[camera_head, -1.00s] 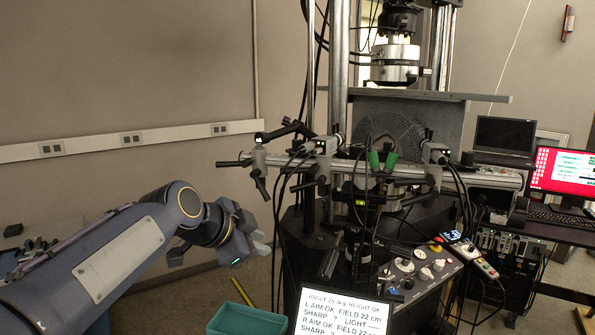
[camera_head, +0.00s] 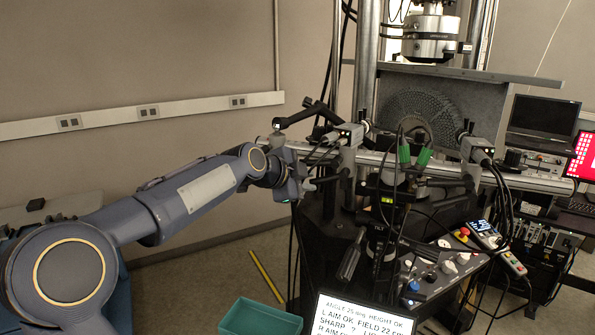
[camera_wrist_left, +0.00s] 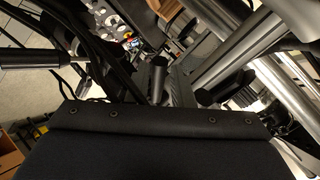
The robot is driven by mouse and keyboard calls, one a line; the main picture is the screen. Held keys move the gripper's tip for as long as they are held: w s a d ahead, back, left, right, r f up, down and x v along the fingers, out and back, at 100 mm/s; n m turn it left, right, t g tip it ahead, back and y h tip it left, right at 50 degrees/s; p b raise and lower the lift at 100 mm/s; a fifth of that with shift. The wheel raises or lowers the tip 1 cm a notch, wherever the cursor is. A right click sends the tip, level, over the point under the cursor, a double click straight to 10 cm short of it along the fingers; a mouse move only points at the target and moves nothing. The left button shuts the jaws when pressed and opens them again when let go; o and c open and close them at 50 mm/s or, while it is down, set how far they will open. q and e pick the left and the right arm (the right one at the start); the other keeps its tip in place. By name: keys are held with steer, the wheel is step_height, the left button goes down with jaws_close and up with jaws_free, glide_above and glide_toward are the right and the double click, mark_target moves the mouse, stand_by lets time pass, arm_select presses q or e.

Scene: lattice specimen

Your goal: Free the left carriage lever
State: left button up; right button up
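The left carriage (camera_head: 345,140) sits on the horizontal metal rail (camera_head: 375,157), with a small camera and cables on it. My left gripper (camera_head: 309,185) is in front of the rail's left end, close to the carriage, and covers part of the fittings there. Its fingers are small and partly hidden, so I cannot tell whether they are open or touching anything. In the left wrist view a black cylindrical handle (camera_wrist_left: 158,78) stands just beyond the dark gripper housing. I cannot tell for sure whether it is the carriage lever. My right gripper is out of view.
A right camera (camera_head: 476,148) with hanging cables sits farther along the rail. A control panel (camera_head: 445,265), a text screen (camera_head: 365,315) and a teal bin (camera_head: 258,318) are below. Floor at the left is free.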

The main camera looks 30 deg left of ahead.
arm_select(q)
steer(key=shift+w+d+f, duration=0.1)
steer(key=shift+w+f, duration=0.05)
steer(key=shift+w, duration=0.15)
jaws_close()
steer(key=f+n+h+b, duration=0.1)
steer(key=b, duration=0.3)
steer(key=f+n+h+b, duration=0.1)
steer(key=b, duration=0.3)
steer(key=shift+d+f+t, duration=0.15)
steer(key=shift+d+t, duration=0.2)
steer(key=shift+t, duration=0.05)
